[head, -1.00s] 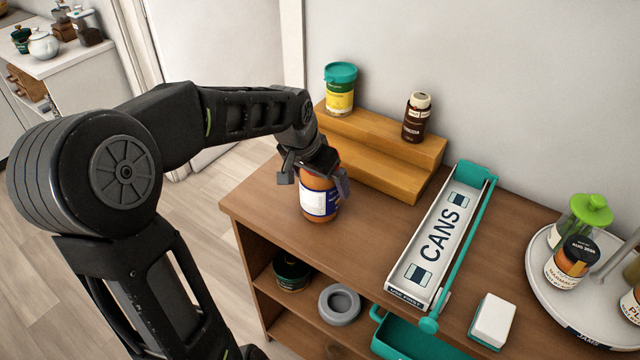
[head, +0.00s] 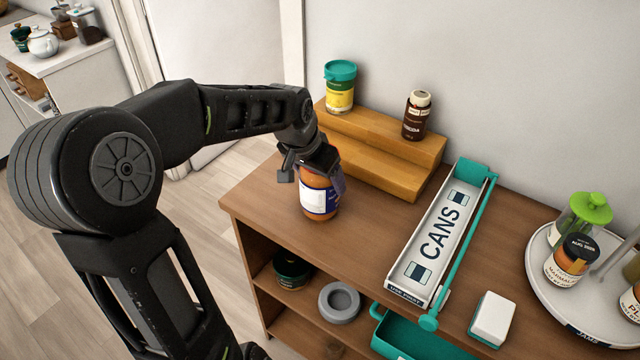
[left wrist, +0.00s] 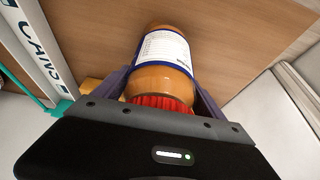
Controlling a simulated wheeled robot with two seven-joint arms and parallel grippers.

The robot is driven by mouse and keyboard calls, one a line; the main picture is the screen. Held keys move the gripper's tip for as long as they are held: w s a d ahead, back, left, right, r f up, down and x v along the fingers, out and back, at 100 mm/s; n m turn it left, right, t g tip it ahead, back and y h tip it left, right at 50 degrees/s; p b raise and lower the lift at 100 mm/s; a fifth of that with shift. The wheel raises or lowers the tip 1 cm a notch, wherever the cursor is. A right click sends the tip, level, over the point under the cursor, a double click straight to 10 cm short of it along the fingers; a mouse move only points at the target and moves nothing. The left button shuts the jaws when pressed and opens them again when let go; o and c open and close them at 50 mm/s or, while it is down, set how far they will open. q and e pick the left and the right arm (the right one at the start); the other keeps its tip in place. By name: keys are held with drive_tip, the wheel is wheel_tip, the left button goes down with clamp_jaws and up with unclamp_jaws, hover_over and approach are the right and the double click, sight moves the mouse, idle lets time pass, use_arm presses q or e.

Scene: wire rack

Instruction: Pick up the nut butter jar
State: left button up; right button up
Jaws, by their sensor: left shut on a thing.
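The nut butter jar (head: 318,201) is orange-brown with a white and blue label. It stands upright on the left part of the wooden cabinet top. My left gripper (head: 318,165) reaches it from above and is shut on its upper part. In the left wrist view the jar (left wrist: 165,58) lies between the two fingers (left wrist: 163,92), with a red ribbed lid close to the palm. In the head view the lid is hidden by the gripper. My right gripper is not in view.
A wooden step riser (head: 380,155) behind holds a teal-lidded container (head: 340,90) and a brown bottle (head: 416,118). Right of the jar lie a CANS tray (head: 437,240), a white box (head: 492,320) and a turntable (head: 590,305) with jars. Cabinet top (head: 355,255) between jar and tray is clear.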

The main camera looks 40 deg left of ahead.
use_arm(q)
drive_tip(key=c, duration=1.2)
drive_tip(key=shift+w+r, duration=0.1)
drive_tip(key=shift+c, duration=0.5)
wheel_tip(320, 180, up, 10)
drive_tip(key=shift+r+b, duration=0.1)
drive_tip(key=shift+b, duration=0.35)
